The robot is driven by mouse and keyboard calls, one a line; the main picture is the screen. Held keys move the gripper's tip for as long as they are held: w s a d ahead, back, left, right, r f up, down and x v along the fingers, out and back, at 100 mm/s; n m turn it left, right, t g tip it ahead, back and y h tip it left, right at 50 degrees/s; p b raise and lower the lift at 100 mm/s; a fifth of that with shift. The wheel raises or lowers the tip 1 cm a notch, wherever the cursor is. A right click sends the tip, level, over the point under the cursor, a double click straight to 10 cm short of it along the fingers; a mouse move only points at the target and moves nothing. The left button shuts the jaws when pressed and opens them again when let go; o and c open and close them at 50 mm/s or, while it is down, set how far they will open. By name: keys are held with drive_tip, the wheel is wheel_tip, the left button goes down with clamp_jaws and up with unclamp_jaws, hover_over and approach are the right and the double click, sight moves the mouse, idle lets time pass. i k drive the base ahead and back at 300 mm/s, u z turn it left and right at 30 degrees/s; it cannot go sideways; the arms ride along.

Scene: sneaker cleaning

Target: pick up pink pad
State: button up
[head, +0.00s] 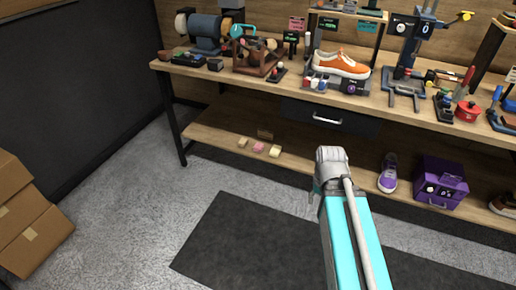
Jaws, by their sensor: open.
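The pink pad (259,148) is a small block lying on the lower wooden shelf of the workbench, left of the middle of the head view. My gripper cannot be made out; only arm links show.
A purple sneaker (388,174) and a purple box (440,183) stand farther right on the lower shelf (210,135). The crowded bench top (225,76) overhangs the shelf. Cardboard boxes (25,215) are stacked at left. The floor before the pads is clear, with a dark mat (235,240).

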sight(259, 147)
drive_tip(key=u, duration=0.05)
drive_tip(key=i, duration=1)
drive_tip(key=z, duration=0.05)
